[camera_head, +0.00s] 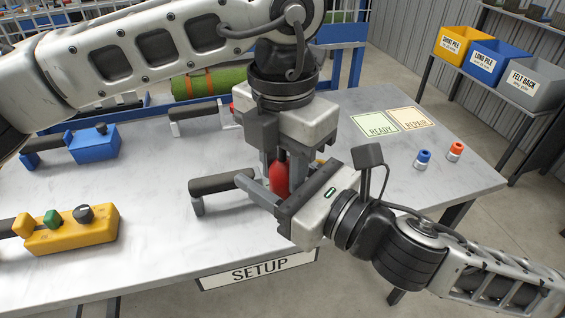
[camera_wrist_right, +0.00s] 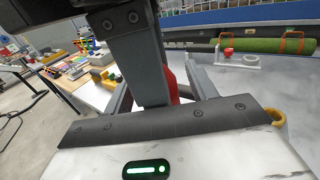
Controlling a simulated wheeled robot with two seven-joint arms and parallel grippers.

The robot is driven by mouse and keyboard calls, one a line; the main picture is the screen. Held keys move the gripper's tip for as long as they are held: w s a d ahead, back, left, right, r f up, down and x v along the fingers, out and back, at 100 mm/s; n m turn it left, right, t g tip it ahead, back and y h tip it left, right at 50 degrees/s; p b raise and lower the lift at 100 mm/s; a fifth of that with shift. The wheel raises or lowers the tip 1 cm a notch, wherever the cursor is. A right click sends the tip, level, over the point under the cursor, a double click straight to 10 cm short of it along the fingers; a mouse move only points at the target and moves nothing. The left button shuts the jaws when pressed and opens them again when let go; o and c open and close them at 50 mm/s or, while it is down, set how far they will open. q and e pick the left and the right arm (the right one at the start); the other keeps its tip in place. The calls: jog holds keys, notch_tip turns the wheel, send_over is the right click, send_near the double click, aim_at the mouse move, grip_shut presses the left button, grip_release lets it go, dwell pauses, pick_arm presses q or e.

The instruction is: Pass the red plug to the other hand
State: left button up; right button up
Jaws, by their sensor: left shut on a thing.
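The red plug (camera_head: 280,180) is upright above the near part of the table, where my two grippers meet. My left gripper (camera_head: 279,184) reaches down from above and is shut on it. My right gripper (camera_head: 281,171) comes in from the right, with its fingers spread on either side of the plug. In the right wrist view, a strip of the red plug (camera_wrist_right: 172,84) shows between the right fingers, partly behind a dark grey finger. The plug's ends are mostly hidden.
A yellow box (camera_head: 70,238) and a blue box (camera_head: 93,147) with knobs stand at left. A black handle (camera_head: 222,183) lies beside the grippers. Blue (camera_head: 423,160) and orange (camera_head: 456,150) pieces stand at right near the READY card (camera_head: 375,123). A green turf roll (camera_head: 210,83) lies behind.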

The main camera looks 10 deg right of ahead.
jog(key=s+d+f+n+g+h, duration=0.1)
jog(key=s+d+f+n+h, duration=0.1)
jog(key=f+n, duration=0.8)
jog(key=s+d+f+n+g+h, duration=0.1)
jog(key=s+d+f+n+h, duration=0.2)
jog(key=f+n, duration=0.7)
jog(key=s+d+f+n+g+h, duration=0.2)
jog(key=s+d+f+n+h, duration=0.1)
jog(key=f+n, duration=0.8)
jog(key=shift+s+d+f, duration=0.25)
jog(key=shift+s+d, duration=0.1)
jog(key=shift+d, duration=0.3)
